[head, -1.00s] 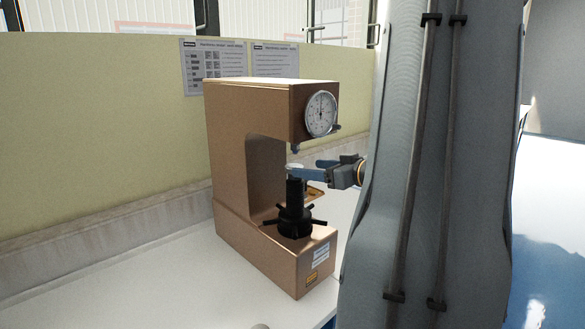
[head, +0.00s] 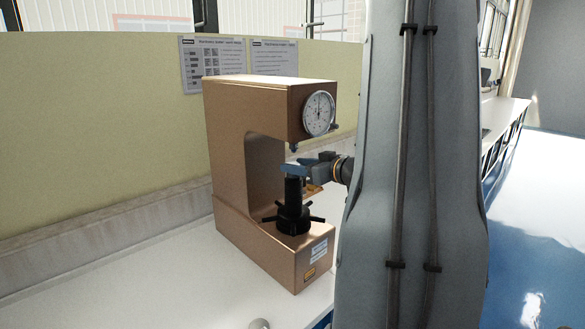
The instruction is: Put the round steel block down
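The tan hardness tester (head: 228,140) stands on the white bench with a round dial (head: 318,113) on its head. Its black screw post (head: 293,190) with a spoked handwheel (head: 293,222) rises below the small indenter tip. My gripper (head: 299,167) reaches in from the right, its blue fingers level with the post's top, in the gap under the indenter. I cannot make out the round steel block now; the fingers may hide it. The finger gap is too small to read, so I cannot tell whether they hold anything.
My large grey arm link hides the bench right of the tester. The white bench (head: 150,275) is clear to the left. A small round metal thing (head: 259,323) shows at the bottom edge. A yellow panel (head: 100,120) stands behind.

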